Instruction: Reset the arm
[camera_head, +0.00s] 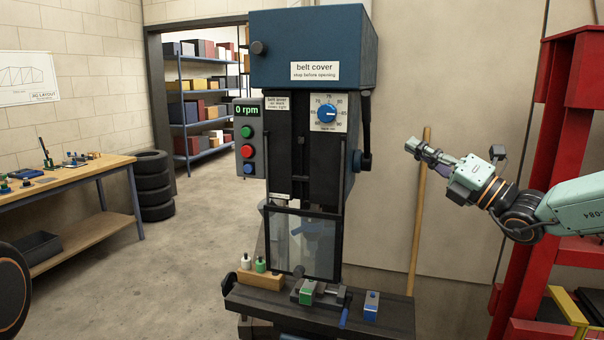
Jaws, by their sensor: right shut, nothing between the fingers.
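My right arm comes in from the right edge, pale green with dark joints. My right gripper (422,149) is shut and empty, held in the air to the right of the drill press. The press has a blue belt cover (311,50) and a control box (249,139) whose display reads 0 rpm. The gripper looks apart from the press, near a wooden pole (419,215) by the wall. My left gripper does not show; a dark rounded part sits at the lower left edge.
A vise (320,293) with a green piece and a blue block (371,306) are on the press table (262,305). A red frame (550,135) stands at the right. A workbench (85,173) and stacked tyres (153,186) stand left. The floor between bench and press is clear.

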